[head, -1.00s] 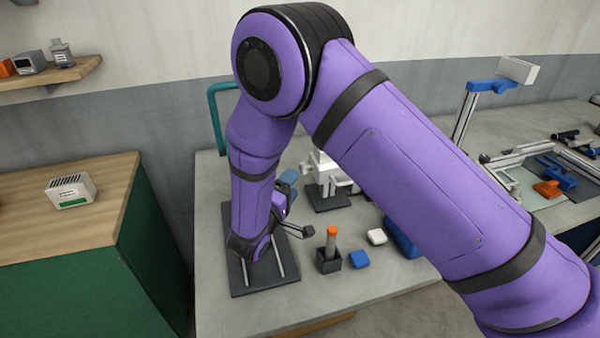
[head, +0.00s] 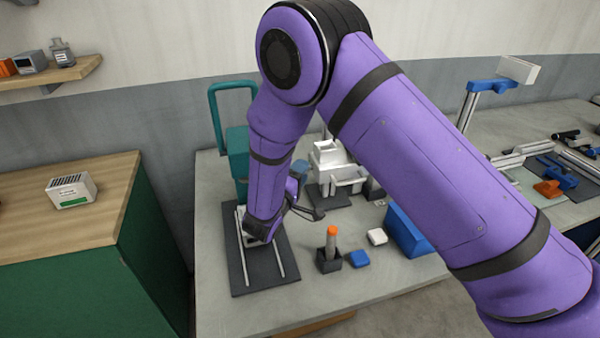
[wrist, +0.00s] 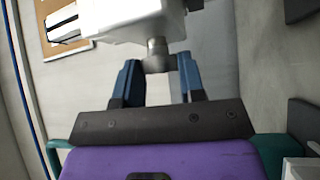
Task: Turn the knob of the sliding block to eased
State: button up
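In the wrist view my gripper (wrist: 160,82) has its two blue fingers apart. A grey metal knob (wrist: 157,52) stands between them, with a visible gap on each side. The knob sticks out of a white block (wrist: 118,22) at the top of the view; no marking for eased is readable. In the head view a dark base plate (head: 277,272) with two light rails (head: 243,262) lies on the table. My purple wrist is over it and hides my fingers, the knob and most of the block.
A dark holder (head: 328,261) with an orange-topped stick, a blue block (head: 359,259) and a white piece (head: 377,237) lie right of the plate. A white fixture (head: 335,165) and a teal case (head: 238,155) stand behind.

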jog(key=shift+n, duration=0.3)
jog(key=n+g, duration=0.2)
jog(key=n+g+y, duration=0.1)
jog(key=n+g, duration=0.1)
jog(key=r+n+g+y, duration=0.1)
jog(key=g, duration=0.1)
jog(key=shift+w+n+g, duration=0.1)
jog(key=shift+n+g, duration=0.3)
dwell(0.6)
jog(key=o, duration=0.9)
